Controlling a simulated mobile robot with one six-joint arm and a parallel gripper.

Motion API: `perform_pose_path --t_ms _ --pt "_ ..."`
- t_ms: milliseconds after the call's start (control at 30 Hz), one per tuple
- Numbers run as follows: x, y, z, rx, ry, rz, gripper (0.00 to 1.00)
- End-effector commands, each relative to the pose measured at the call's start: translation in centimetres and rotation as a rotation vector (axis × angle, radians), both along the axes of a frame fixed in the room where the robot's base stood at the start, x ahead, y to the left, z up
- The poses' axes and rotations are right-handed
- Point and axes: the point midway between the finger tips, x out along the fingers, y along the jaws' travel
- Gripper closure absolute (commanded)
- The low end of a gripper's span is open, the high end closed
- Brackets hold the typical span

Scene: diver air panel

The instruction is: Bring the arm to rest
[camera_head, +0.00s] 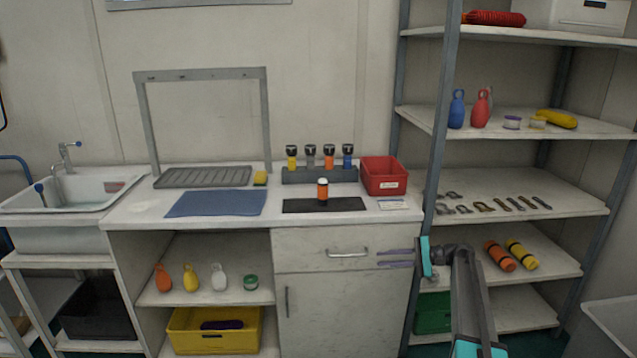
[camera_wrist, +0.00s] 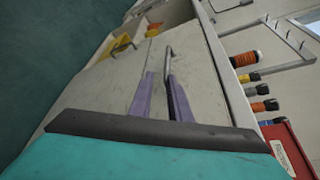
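My gripper (camera_head: 379,258) is in front of the right part of the cabinet, its two purple fingers pointing left across the drawer front. A gap shows between the fingers and nothing is held. My arm reaches up to it from the bottom right, in front of the shelf unit. In the wrist view my gripper (camera_wrist: 160,76) has its fingers apart, with a metal handle (camera_wrist: 168,60) just beyond the tips. The drawer (camera_head: 310,249) is shut; its handle (camera_head: 347,254) is left of the fingertips. I cannot tell the exact depth gap.
The counter above holds a dark mat with an orange-banded cylinder (camera_head: 322,191), a rack of several cylinders (camera_head: 320,174), a red bin (camera_head: 383,176) and a blue cloth (camera_head: 216,203). The shelf unit (camera_head: 433,130) stands close on the right. A sink (camera_head: 68,193) is at the left.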

Motion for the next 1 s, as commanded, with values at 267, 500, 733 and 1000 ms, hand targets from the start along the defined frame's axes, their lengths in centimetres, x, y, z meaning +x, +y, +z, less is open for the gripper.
perform_pose_path --t_ms 267,500,733,1000 --pt "-4.9 5.3 -8.2 -0.128 0.081 0.049 0.83" --pt "-11.7 10.3 -16.9 -0.294 0.157 0.133 0.83" --pt "-19.9 13.9 -24.1 -0.463 0.216 0.243 0.83" --pt "-30.6 16.3 -30.5 -0.663 0.259 0.412 0.83"
